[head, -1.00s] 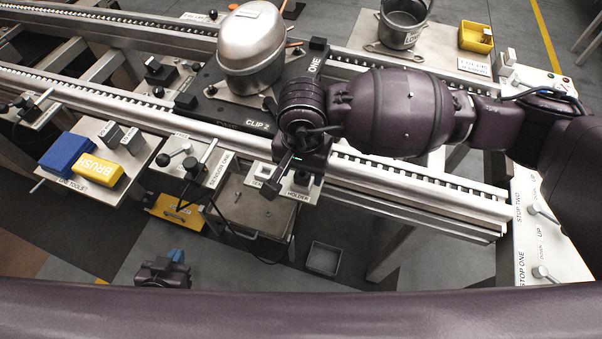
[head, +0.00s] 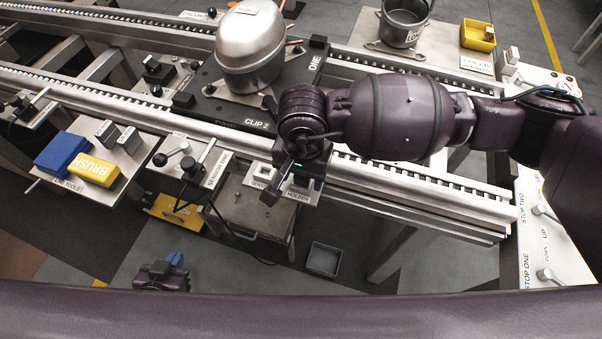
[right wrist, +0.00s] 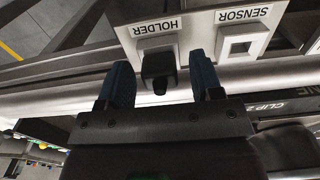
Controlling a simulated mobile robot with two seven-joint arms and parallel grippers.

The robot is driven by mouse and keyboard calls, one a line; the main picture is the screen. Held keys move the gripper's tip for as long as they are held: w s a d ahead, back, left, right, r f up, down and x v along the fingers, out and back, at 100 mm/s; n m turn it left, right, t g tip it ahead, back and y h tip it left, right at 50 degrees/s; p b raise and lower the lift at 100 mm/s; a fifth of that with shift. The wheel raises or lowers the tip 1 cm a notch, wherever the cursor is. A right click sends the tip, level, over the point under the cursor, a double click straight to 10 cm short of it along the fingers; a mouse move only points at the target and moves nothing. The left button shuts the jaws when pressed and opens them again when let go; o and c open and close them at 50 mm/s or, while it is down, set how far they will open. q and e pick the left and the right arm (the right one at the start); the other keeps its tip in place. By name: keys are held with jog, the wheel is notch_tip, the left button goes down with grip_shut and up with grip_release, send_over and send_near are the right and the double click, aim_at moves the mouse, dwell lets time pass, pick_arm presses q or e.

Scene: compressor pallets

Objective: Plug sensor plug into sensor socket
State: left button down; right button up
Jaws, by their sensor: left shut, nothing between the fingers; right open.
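A black block-shaped plug with a round knob (right wrist: 158,72) sits at the square marked HOLDER in the right wrist view. Beside it is the white square sensor socket (right wrist: 238,44), marked SENSOR, with an empty-looking grey opening. My right gripper (right wrist: 162,84) is open, one finger on each side of the black plug, apart from it. In the head view my right gripper (head: 284,188) is over the small white holder plate on the rail's near side and partly hides it. My left gripper (head: 163,274) is shut and empty, low at the front, away from the plates.
A black cable hangs below the sensor line plate (head: 214,168). A metal vessel (head: 250,50) stands on the dark pallet above the rail (head: 420,180). A blue block (head: 62,153) and yellow brush (head: 92,170) lie left. A grey bin (head: 324,259) stands below.

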pick_arm(q)
jog(key=shift+w, duration=0.2)
dwell(0.4)
pick_arm(e)
jog(key=shift+c, duration=0.2)
jog(key=c, duration=1)
grip_shut()
pick_arm(q)
jog(key=shift+s, duration=0.2)
pick_arm(e)
jog(key=shift+r, duration=0.15)
